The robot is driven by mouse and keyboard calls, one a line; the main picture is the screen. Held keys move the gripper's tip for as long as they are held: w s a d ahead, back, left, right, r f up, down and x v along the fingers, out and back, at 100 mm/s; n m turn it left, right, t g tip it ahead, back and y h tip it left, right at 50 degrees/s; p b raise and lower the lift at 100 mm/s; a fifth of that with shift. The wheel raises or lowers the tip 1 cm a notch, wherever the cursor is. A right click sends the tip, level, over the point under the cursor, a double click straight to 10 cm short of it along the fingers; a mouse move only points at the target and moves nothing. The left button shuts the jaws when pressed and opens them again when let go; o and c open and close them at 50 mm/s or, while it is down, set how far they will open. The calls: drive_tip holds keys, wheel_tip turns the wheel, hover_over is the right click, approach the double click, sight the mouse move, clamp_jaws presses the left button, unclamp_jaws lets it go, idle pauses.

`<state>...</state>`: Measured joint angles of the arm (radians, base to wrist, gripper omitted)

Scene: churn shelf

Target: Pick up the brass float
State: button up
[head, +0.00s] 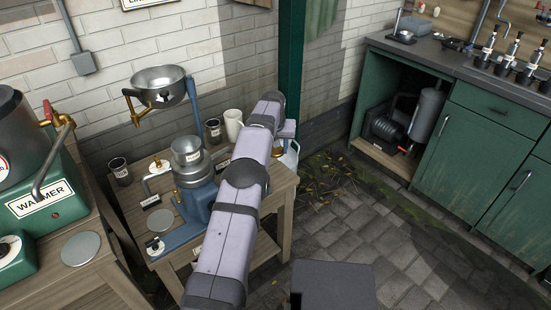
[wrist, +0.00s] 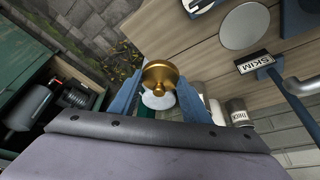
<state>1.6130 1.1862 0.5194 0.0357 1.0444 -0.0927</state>
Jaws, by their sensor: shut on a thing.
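The brass float (wrist: 160,75), a round gold-coloured disc with a small raised centre, shows in the wrist view between the two blue fingers of my gripper (wrist: 158,88). The fingers are shut on it, one on each side, and it appears held above the paving and table edge.
A wooden table (head: 172,264) bears a blue machine with a metal cup (head: 186,150), dark jars (head: 120,171) and a white cup (head: 233,125). A steel bowl (head: 159,86) stands above it. A green warmer (head: 45,206) is left; green cabinets (head: 487,150) are right.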

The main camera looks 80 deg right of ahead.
wheel_tip(320, 180, up, 9)
drive_tip(key=p, duration=0.4)
drive_tip(key=shift+p, duration=0.3)
drive_tip(key=w+a+r+m+p, duration=0.2)
drive_tip(key=w+a+r+p, duration=0.2)
drive_tip(key=w+a+p, duration=0.2)
drive_tip(key=w+a+r+m+g+p, duration=0.1)
drive_tip(key=w+a+r+m+p, duration=0.1)
drive_tip(key=w+a+r+p, duration=0.3)
drive_tip(key=w+a+r+m+g+p, duration=0.1)
drive_tip(key=w+a+r+p, duration=0.4)
drive_tip(key=w+p, duration=0.6)
drive_tip(key=w+a+m, duration=0.1)
drive_tip(key=a, duration=0.1)
drive_tip(key=shift+w+a+y, duration=0.2)
drive_tip(key=shift+a+y, duration=0.1)
drive_tip(key=shift+a, duration=0.05)
drive_tip(key=shift+f, duration=0.25)
drive_tip(key=shift+f+b, duration=0.45)
drive_tip(key=shift+f, duration=1.25)
